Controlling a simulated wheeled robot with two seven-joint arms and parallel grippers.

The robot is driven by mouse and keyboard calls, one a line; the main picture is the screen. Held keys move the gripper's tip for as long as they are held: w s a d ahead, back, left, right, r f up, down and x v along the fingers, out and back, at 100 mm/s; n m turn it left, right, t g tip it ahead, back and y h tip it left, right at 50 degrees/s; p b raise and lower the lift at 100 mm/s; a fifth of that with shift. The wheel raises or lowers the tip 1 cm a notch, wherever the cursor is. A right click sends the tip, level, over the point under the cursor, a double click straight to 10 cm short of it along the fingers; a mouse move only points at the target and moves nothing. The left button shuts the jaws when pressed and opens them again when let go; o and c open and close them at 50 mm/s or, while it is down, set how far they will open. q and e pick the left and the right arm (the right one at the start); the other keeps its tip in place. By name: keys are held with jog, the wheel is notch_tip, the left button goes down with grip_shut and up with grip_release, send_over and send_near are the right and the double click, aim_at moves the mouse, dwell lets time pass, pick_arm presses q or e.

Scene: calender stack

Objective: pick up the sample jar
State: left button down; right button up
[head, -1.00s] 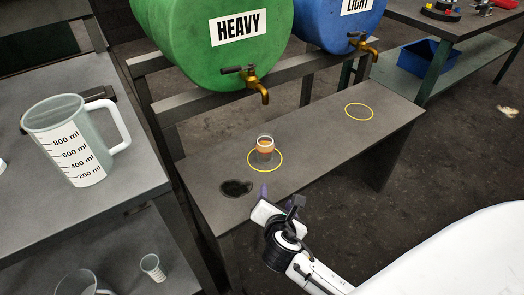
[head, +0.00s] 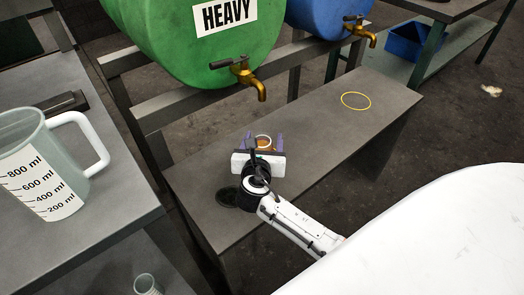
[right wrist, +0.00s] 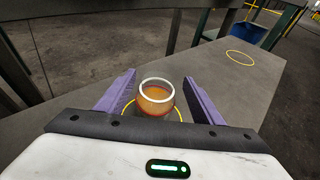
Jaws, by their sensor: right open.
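The sample jar (right wrist: 156,97) is small, clear and round with a pale rim, and holds orange-brown liquid. It stands upright on the grey bench inside a yellow ring (right wrist: 181,113). In the head view the jar (head: 263,142) is partly hidden behind my right gripper (head: 264,141). The right wrist view shows my right gripper (right wrist: 157,95) open, with one purple finger on each side of the jar. Gaps show between the fingers and the glass. My left gripper is not in view.
A green HEAVY drum (head: 200,30) with a brass tap (head: 247,76) overhangs the bench behind the jar. A blue drum (head: 325,18) stands right of it. A second yellow ring (head: 356,100) is empty. A measuring jug (head: 40,170) stands on the left table.

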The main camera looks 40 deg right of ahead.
aim_at(263, 136)
jog(key=b+x, duration=0.1)
jog(key=x, duration=0.3)
jog(key=shift+w+f, duration=0.15)
jog(key=shift+w, duration=0.05)
jog(key=c, duration=1.2)
jog(key=shift+c, duration=0.5)
